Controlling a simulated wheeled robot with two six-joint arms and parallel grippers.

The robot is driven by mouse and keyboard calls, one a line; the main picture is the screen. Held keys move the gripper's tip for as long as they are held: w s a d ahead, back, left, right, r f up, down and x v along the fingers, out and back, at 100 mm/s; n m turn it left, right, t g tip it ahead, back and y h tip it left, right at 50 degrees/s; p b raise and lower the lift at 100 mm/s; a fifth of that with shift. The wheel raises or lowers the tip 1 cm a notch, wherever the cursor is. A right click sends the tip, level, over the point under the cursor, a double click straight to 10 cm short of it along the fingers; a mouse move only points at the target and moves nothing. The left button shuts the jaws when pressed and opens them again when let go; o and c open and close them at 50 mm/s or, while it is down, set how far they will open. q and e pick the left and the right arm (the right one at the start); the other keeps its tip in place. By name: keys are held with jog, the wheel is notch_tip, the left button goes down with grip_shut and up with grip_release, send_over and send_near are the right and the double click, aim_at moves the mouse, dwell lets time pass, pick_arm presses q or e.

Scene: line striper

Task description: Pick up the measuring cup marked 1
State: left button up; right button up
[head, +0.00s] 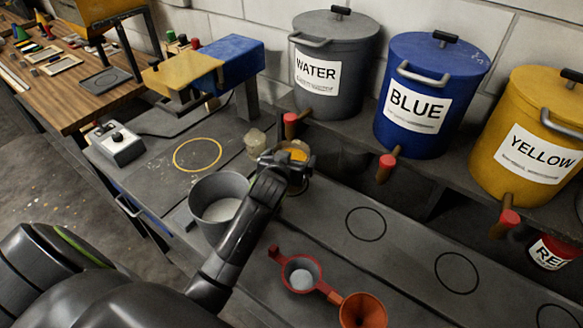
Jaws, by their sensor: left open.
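A small clear cup (256,141) stands on the grey bench below the WATER drum. A second small cup with orange-yellow in it (294,151) is just right of it, partly hidden by my left gripper. No number is readable on either cup, so I cannot tell which is marked 1. My left gripper (287,160) is open, its fingers at the near side of the orange-yellow cup. I cannot tell whether they touch it. My right gripper is not in view.
A grey pot (220,207) with pale contents stands left of my left forearm. A red-handled strainer (302,273) and an orange funnel (363,311) lie in front. WATER (337,55), BLUE (424,95) and YELLOW (530,140) drums with red-tipped taps line the back shelf. Circled bench spots at right are empty.

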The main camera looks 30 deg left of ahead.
pick_arm(q)
jog(key=c, duration=1.7)
jog(key=shift+w+r, duration=0.1)
jog(key=shift+c, duration=0.9)
jog(key=shift+r, duration=0.1)
